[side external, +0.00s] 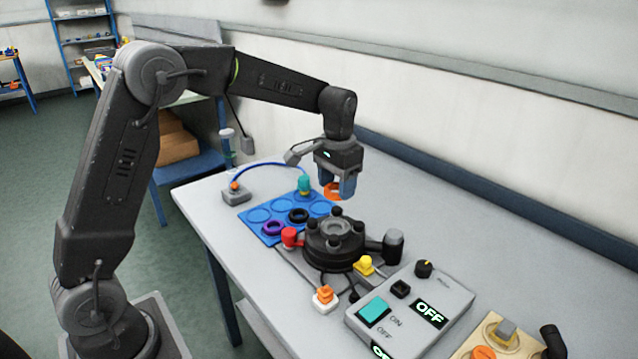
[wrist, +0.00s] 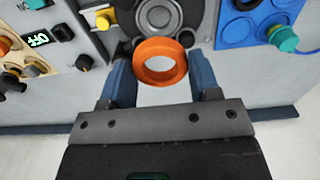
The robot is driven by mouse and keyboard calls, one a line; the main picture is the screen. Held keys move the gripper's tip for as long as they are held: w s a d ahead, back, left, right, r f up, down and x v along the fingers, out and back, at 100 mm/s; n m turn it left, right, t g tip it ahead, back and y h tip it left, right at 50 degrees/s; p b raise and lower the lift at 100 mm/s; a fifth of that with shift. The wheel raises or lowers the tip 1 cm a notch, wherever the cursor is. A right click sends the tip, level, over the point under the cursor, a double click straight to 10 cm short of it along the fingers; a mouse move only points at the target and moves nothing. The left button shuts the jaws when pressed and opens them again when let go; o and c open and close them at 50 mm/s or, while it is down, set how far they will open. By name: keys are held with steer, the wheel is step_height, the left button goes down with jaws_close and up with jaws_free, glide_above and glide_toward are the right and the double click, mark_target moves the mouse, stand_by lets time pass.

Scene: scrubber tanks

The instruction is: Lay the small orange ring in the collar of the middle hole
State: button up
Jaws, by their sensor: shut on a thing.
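An orange ring (side external: 331,190) is held between the blue fingers of my gripper (side external: 340,188), above the table behind the round black fixture. In the wrist view the orange ring (wrist: 160,62) sits between the two fingertips of my gripper (wrist: 160,80). The round black fixture (side external: 335,240) has a grey round centre and knobs on its top. It shows partly in the wrist view (wrist: 160,16), beyond the ring and cut off by the frame's top. I cannot tell which opening is the middle hole; its collar is not clear.
A blue tray (side external: 262,216) with round recesses holds a purple ring (side external: 273,228) and a black ring (side external: 298,215). A teal plug (side external: 304,184) with a blue cable stands at its far side. A control box (side external: 410,308) reading OFF lies at the front right.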

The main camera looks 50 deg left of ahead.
steer(key=shift+f, duration=2.95)
steer(key=shift+f, duration=1.45)
stand_by(0.3)
steer(key=o, duration=1.4)
steer(key=shift+c, duration=0.2)
step_height(320, 180, up, 7)
stand_by(0.5)
stand_by(0.5)
